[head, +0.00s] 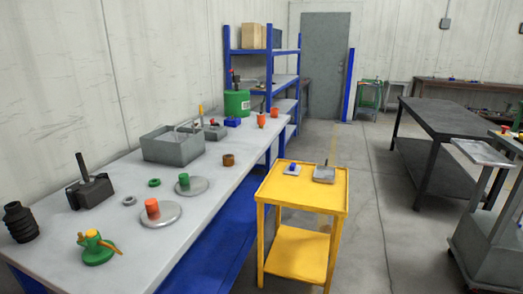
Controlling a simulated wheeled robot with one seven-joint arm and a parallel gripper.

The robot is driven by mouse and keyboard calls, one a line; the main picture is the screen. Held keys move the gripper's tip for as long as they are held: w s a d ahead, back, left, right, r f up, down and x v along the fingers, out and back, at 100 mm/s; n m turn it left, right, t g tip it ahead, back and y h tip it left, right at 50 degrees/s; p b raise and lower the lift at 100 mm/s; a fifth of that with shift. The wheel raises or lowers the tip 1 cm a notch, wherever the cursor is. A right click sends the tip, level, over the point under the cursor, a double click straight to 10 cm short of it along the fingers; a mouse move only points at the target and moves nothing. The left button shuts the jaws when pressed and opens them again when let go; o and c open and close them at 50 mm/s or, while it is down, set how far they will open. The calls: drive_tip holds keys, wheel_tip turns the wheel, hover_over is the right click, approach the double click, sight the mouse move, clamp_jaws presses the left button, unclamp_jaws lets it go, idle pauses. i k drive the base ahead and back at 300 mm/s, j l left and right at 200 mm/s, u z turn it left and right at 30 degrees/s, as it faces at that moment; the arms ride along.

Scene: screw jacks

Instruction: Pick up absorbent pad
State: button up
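I cannot pick out the absorbent pad for certain. A small pale flat piece (290,173) with a blue item on it lies on the top of the yellow cart (299,204); it is too small to tell if it is the pad. My gripper is not in view.
A long workbench (122,267) at left holds a grey bin (173,147), a black jack (89,190), a black bellows (20,222), discs and a green canister (237,103). A dark table (447,118) and a grey wheeled stand (487,250) are at right. Floor right of the cart is clear.

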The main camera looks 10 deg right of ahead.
sight(293, 169)
drive_tip(key=i+l+z, duration=0.15)
drive_tip(key=i+z, duration=0.2)
drive_tip(key=i, duration=0.3)
drive_tip(key=i+z, duration=0.35)
drive_tip(key=i, duration=0.35)
drive_tip(key=i+j+u, duration=0.15)
drive_tip(key=i, duration=0.35)
drive_tip(key=i+j+u, duration=0.15)
drive_tip(key=i+j, duration=0.15)
drive_tip(key=i, duration=0.15)
drive_tip(key=i+j+u, duration=0.15)
drive_tip(key=i, duration=0.35)
drive_tip(key=i+j, duration=0.3)
